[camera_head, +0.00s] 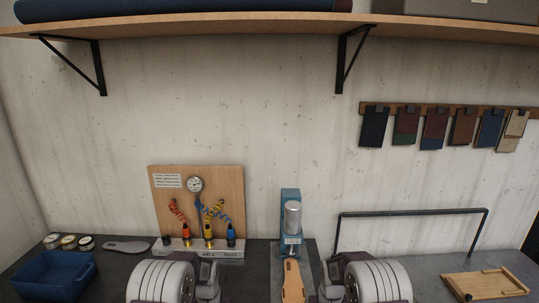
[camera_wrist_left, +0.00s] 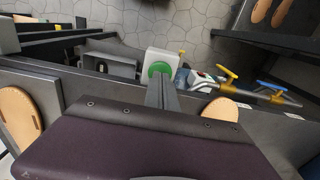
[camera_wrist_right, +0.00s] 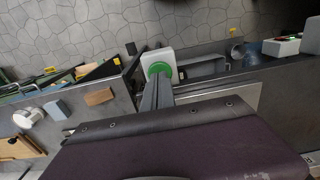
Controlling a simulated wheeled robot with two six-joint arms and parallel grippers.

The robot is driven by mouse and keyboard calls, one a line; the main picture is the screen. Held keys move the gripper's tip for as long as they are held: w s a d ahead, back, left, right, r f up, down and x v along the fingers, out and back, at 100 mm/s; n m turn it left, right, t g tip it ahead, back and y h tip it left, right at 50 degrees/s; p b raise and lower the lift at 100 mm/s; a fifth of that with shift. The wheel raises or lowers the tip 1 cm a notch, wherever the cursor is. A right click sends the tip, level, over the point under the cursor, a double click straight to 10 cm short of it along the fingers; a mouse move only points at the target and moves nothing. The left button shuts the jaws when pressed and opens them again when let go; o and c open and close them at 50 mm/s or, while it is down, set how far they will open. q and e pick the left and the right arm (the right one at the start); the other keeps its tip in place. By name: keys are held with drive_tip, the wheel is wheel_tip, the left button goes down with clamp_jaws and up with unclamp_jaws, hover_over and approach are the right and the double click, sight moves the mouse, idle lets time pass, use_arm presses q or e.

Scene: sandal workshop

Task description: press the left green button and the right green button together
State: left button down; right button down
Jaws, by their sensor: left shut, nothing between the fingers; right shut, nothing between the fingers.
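The left green button (camera_wrist_left: 159,67) is round and sits on a white box (camera_wrist_left: 150,58) in the left wrist view. My left gripper (camera_wrist_left: 161,82) is shut and empty, its tips over the button's near edge. The right green button (camera_wrist_right: 158,69) sits on a similar white box (camera_wrist_right: 164,56) in the right wrist view. My right gripper (camera_wrist_right: 158,82) is shut and empty, its tips over that button's near edge. I cannot tell whether either gripper touches its button. Both buttons and both fingertips are out of sight in the head view.
A blue press (camera_head: 291,215) stands over a tan sole (camera_head: 292,281) at the bench's middle. A blue bin (camera_head: 55,274) is at left, a wooden tray (camera_head: 484,284) at right. A black rail (camera_head: 412,212) stands near the wall. Yellow-handled taps (camera_wrist_left: 227,75) are right of the left button.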

use_arm(q)
drive_tip(key=shift+f+b, duration=0.45)
drive_tip(key=shift+f, duration=0.25)
use_arm(e)
drive_tip(key=shift+f, duration=0.45)
use_arm(q)
drive_tip(key=shift+r, duration=0.15)
use_arm(e)
drive_tip(key=shift+r, duration=0.2)
use_arm(q)
drive_tip(key=shift+f, duration=0.3)
use_arm(e)
drive_tip(key=shift+f, duration=0.5)
idle(0.6)
use_arm(q)
drive_tip(key=shift+r, duration=0.2)
use_arm(e)
drive_tip(key=shift+r, duration=0.2)
idle(0.4)
use_arm(q)
drive_tip(key=shift+f, duration=0.15)
use_arm(e)
drive_tip(key=shift+f, duration=0.15)
use_arm(q)
drive_tip(key=shift+f, duration=0.25)
use_arm(e)
drive_tip(key=shift+f, duration=0.25)
use_arm(q)
drive_tip(key=shift+s, duration=0.1)
idle(2.5)
